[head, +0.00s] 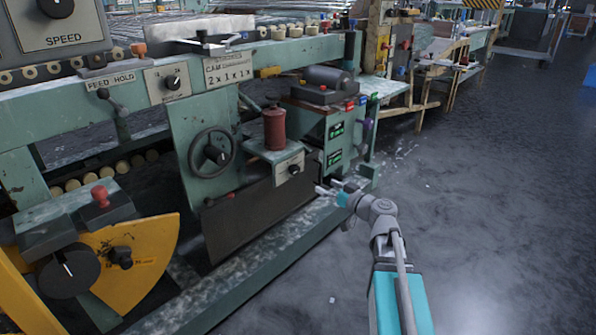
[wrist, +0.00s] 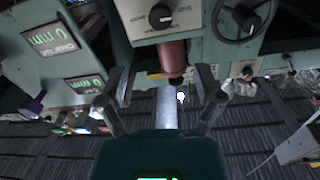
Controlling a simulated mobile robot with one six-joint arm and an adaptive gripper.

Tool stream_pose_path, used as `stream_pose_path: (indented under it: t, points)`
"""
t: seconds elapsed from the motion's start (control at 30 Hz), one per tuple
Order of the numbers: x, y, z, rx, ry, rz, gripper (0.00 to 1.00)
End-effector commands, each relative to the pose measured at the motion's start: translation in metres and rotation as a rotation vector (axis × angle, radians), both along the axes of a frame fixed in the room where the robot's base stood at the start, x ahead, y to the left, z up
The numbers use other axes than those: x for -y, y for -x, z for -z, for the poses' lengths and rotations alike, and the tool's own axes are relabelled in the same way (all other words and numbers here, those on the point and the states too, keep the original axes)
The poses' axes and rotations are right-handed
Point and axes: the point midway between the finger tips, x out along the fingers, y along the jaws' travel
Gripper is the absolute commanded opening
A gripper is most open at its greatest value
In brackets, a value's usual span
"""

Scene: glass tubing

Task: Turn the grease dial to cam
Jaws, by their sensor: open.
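The likely grease dial (head: 294,169) is a small black knob on a pale plate, on the front of a green box under a dark red canister (head: 275,128). In the wrist view the dial (wrist: 161,16) shows near the top edge, upside down, with a light pointer line; its label is too small to read. The red canister (wrist: 173,55) shows below it there. My gripper (head: 327,187) is to the right of the dial and a little lower, apart from it. In the wrist view my gripper (wrist: 165,88) has its fingers spread with nothing held between them.
A handwheel (head: 212,152) is left of the dial. A green unit with lit displays (head: 335,142) stands to its right, close to my gripper. Another knob (head: 172,82) is on the upper beam. The floor (head: 480,200) to the right is open.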

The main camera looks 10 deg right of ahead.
Motion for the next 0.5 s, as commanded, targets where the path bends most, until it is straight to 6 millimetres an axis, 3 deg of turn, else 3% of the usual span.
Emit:
stream_pose_path:
  t: [0.5]
  points:
    - [-0.037, -0.057, 0.000, 0.000, 0.000, -0.002, 0.85]
